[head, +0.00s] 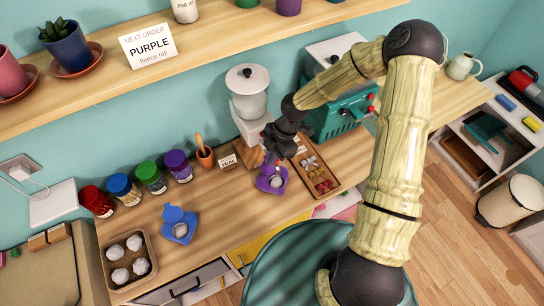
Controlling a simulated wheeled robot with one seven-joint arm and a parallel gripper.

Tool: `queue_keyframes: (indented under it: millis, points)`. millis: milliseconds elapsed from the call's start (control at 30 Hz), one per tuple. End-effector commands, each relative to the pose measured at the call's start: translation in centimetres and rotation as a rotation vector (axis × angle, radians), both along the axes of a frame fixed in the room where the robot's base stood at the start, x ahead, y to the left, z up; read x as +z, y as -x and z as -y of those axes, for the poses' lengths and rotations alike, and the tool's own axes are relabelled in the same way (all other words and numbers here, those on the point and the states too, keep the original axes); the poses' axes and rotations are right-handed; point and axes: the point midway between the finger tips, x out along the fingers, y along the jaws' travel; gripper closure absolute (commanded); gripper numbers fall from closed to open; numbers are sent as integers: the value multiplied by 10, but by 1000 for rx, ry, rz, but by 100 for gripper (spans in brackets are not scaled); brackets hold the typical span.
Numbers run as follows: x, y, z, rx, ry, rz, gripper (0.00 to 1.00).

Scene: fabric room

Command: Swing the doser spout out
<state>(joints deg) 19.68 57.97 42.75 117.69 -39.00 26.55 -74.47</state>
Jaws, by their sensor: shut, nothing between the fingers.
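The white doser (248,94), with a lidded round hopper on top, stands against the wall at the back of the wooden counter. My gripper (272,157) is at the front right of its lower body, pointing down. The gripper is shut and looks empty. It and my arm hide part of the doser's lower front, so the spout cannot be made out clearly. I cannot tell whether the fingers touch it. A purple holder (271,181) with a pale round middle sits on the counter just below the gripper.
A blue holder (180,226) stands on the front counter. A wooden tray (318,178) and a teal machine (338,120) are close on the right.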

Motion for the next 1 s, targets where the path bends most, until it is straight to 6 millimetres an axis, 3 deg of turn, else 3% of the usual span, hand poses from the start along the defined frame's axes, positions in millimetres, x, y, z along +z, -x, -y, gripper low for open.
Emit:
queue_keyframes:
  millis: [267,1000]
  points:
    - [10,-1,2,-1,0,0,100]
    - [88,-11,18,13,0,0,100]
